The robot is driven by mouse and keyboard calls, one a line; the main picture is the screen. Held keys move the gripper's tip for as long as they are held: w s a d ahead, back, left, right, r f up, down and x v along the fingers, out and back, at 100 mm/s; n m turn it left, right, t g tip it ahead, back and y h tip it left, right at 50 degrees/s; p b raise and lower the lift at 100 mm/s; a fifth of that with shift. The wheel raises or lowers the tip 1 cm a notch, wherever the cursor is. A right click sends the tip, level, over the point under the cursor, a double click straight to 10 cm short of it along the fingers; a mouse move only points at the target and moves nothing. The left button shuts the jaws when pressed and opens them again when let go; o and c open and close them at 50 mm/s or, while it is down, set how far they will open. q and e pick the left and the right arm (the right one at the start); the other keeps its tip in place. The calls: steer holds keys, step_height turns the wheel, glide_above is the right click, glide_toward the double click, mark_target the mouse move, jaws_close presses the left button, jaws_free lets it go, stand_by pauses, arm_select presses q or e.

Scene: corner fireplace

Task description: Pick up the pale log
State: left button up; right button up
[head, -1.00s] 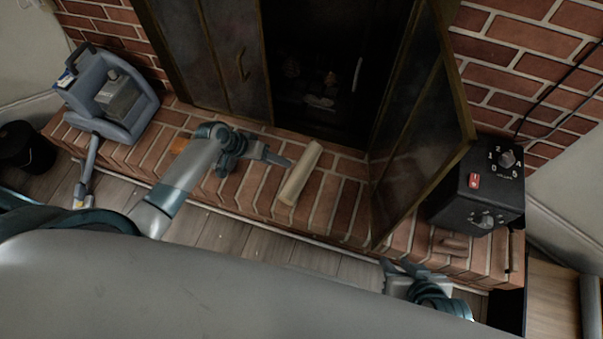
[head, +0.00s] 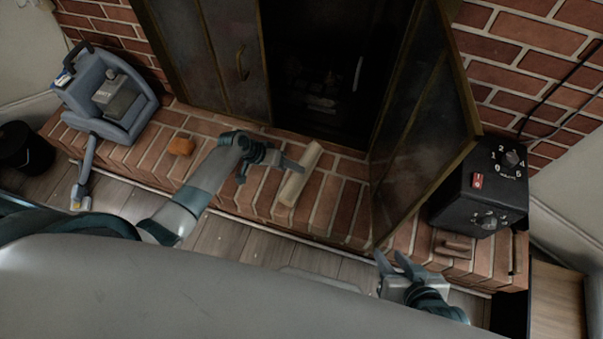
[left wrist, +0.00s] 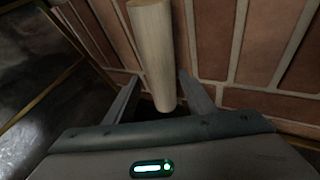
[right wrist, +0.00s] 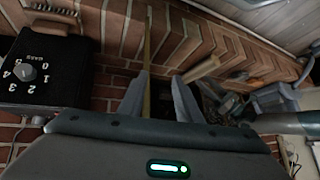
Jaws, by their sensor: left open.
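The pale log (head: 297,182) lies on the brick hearth in front of the fireplace opening, tilted in the head view. My left gripper (head: 293,164) is beside the log, low over the hearth. In the left wrist view the log (left wrist: 154,45) runs down between the two parted fingers, with its near end in the gap; I cannot tell if either finger touches it. My right gripper (head: 391,258) is open and empty near the hearth's front edge. The log also shows in the right wrist view (right wrist: 202,68).
The fireplace's open door (head: 425,135) stands right of the log. A black box with dials (head: 480,190) is farther right. A small brown piece (head: 452,247) lies near my right gripper.

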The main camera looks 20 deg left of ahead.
mark_target(308, 168)
arm_select(q)
steer(key=b+x, duration=0.1)
steer(key=x, duration=0.2)
steer(key=shift+w+f, duration=0.15)
steer(key=shift+f, duration=0.05)
steer(key=shift+w+d+f, duration=0.2)
steer(key=shift+d+f, duration=0.15)
steer(key=shift+f, duration=0.1)
arm_select(e)
steer(key=shift+w+a+r+t+y, duration=0.4)
steer(key=shift+w+a+r+t, duration=0.6)
steer(key=shift+w, duration=0.15)
arm_select(q)
steer(key=c, duration=1.1)
arm_select(e)
steer(key=shift+f, duration=0.1)
arm_select(q)
steer(key=shift+r, duration=0.2)
arm_select(e)
steer(key=shift+s+d, duration=0.1)
